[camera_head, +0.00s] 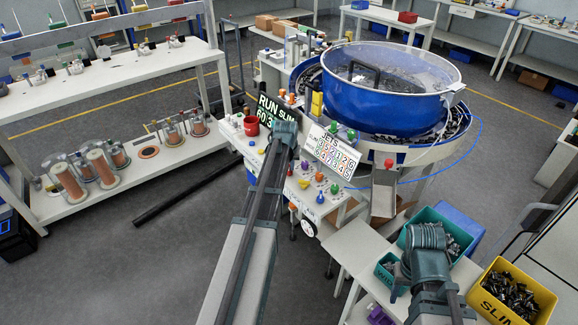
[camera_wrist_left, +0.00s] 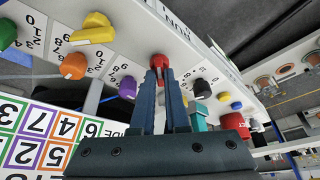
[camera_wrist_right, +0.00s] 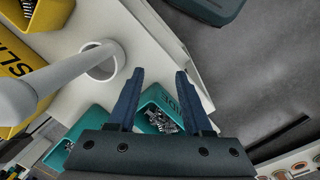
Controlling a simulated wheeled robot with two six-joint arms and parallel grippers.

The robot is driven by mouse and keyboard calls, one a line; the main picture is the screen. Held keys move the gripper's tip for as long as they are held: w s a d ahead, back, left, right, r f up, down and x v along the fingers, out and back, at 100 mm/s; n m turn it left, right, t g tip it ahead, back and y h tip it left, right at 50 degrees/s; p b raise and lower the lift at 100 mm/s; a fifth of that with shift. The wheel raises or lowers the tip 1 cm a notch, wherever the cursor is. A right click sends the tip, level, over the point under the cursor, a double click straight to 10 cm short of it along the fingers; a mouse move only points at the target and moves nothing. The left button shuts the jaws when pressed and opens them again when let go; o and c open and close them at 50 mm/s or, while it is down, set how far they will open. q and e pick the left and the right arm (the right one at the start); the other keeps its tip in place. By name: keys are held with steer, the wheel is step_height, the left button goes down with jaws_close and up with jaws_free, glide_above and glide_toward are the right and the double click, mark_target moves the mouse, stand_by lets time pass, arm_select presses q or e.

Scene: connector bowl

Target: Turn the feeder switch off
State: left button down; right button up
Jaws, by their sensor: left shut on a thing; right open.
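The blue feeder bowl (camera_head: 385,100) stands behind a white control panel (camera_head: 275,165) with coloured knobs. My left gripper (camera_head: 284,130) is over the panel in the head view. In the left wrist view my left gripper (camera_wrist_left: 161,76) is shut on a red knob (camera_wrist_left: 159,61), which shows between and beyond the fingertips. I cannot read a label on this knob or tell its turned position. My right gripper (camera_wrist_right: 160,74) is open and empty above a teal bin (camera_wrist_right: 156,108) in the right wrist view. Its fingers are hidden in the head view.
A purple knob (camera_wrist_left: 128,87), an orange knob (camera_wrist_left: 74,66), a yellow knob (camera_wrist_left: 92,28) and a black knob (camera_wrist_left: 202,88) sit near the gripped knob. A JETS card (camera_head: 330,156) stands by the panel. A yellow bin (camera_head: 513,292) of dark parts is at the lower right.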

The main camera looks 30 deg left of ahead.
arm_select(q)
steer(key=n, duration=0.2)
steer(key=n+g+y, duration=0.1)
steer(key=n, duration=0.1)
steer(key=shift+w+d+n, duration=0.2)
steer(key=shift+n, duration=0.2)
steer(key=n, duration=0.2)
steer(key=n+g+y, duration=0.1)
steer(key=n, duration=0.1)
steer(key=shift+w+n, duration=0.2)
steer(key=shift+n, duration=0.1)
steer(key=n+g, duration=0.1)
steer(key=n, duration=0.1)
steer(key=n+g, duration=0.1)
steer(key=n, duration=0.1)
steer(key=shift+w+d+y, duration=0.1)
steer(key=shift+w+y, duration=0.1)
steer(key=shift+y, duration=0.1)
steer(key=shift+n+g, duration=0.8)
steer(key=shift+n, duration=1.6)
steer(key=c, duration=0.9)
jaws_free()
